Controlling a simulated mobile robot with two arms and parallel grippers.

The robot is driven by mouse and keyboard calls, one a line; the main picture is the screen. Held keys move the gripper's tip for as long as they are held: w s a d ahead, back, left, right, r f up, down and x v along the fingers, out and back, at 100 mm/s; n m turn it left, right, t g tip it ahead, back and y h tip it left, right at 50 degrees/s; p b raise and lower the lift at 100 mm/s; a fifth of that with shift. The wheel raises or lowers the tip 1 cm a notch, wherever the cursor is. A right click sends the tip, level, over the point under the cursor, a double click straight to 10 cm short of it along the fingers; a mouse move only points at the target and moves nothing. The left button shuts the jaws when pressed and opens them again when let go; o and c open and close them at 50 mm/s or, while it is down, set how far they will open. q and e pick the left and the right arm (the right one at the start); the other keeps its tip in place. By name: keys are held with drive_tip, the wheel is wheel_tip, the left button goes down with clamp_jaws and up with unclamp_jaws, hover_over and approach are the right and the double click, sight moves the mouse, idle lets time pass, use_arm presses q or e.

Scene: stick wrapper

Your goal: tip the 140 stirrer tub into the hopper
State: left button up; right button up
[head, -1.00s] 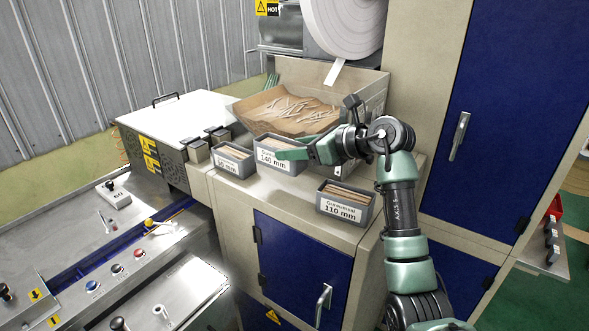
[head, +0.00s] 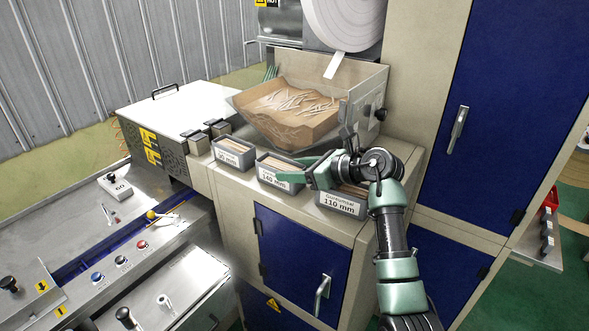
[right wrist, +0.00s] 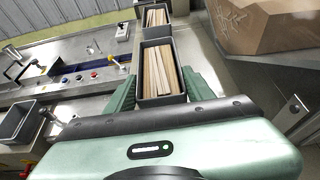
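The grey 140 mm stirrer tub (head: 272,179) is in the row on the machine's ledge, between the 90 mm and 110 mm tubs. Pale wooden sticks (right wrist: 158,72) lie in it, and it looks upright. My right gripper (head: 300,172) has one green finger along each side of this tub; in the right wrist view the fingers (right wrist: 161,82) look close against its walls. The hopper (head: 364,122) stands behind, lined with brown card and holding scattered white sticks (head: 292,101). My left gripper is out of view.
The 90 mm tub (head: 232,157) stands to the left and the 110 mm tub (head: 341,203) to the right, partly under my right gripper. A paper roll (head: 345,22) hangs above the hopper. A control panel (head: 120,262) lies at lower left.

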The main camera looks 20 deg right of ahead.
drive_tip(key=o, duration=0.3)
drive_tip(key=shift+o, duration=0.2)
drive_tip(key=shift+r, duration=0.1)
